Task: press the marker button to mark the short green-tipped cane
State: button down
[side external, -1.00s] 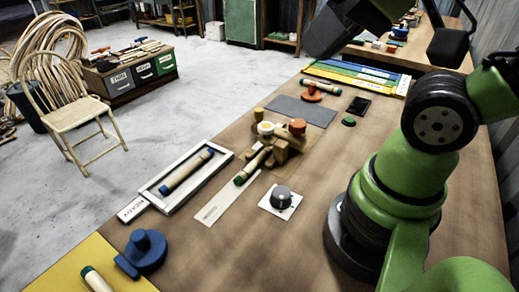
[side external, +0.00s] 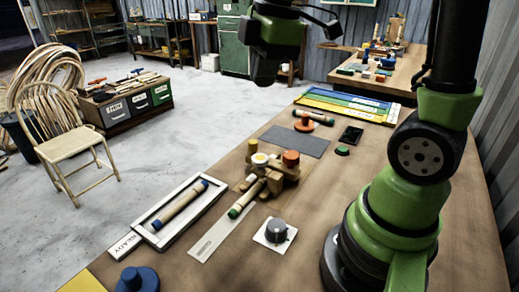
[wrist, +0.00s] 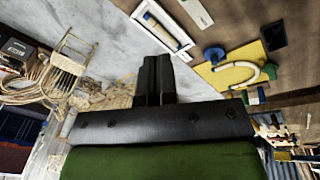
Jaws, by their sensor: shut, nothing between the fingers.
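The short green-tipped cane (side external: 247,198) lies slanted against a wooden fixture (side external: 284,181), its green end toward the near left. The fixture bears a pale, yellowish round button (side external: 260,158) and an orange knob (side external: 291,157). A small green button (side external: 342,151) sits apart, beside a black panel (side external: 352,134); I cannot tell which is the marker button. My gripper (side external: 265,78) is high above the far left side of the bench, well away from the fixture. In the wrist view my gripper (wrist: 153,62) is shut and empty.
A white tray (side external: 215,194) holds a blue-tipped cane (side external: 180,207). A grey dial (side external: 277,230) stands right of a pale strip (side external: 223,233). A blue disc (side external: 138,279) is in front. A grey mat (side external: 296,141), orange form (side external: 304,124) and another cane (side external: 314,117) lie behind.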

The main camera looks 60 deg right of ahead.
aim_at(259, 158)
jog(key=w+d+f+n+g, duration=0.2)
jog(key=w+d+f+n, duration=0.1)
jog(key=n, duration=0.4)
notch_tip(259, 158, down, 2)
jog(key=shift+w+d+f, duration=0.1)
jog(key=shift+w+d, duration=0.2)
jog(key=shift+d, duration=0.5)
notch_tip(259, 158, down, 14)
jog(key=shift+f, duration=1.15)
jog(key=shift+r, duration=0.1)
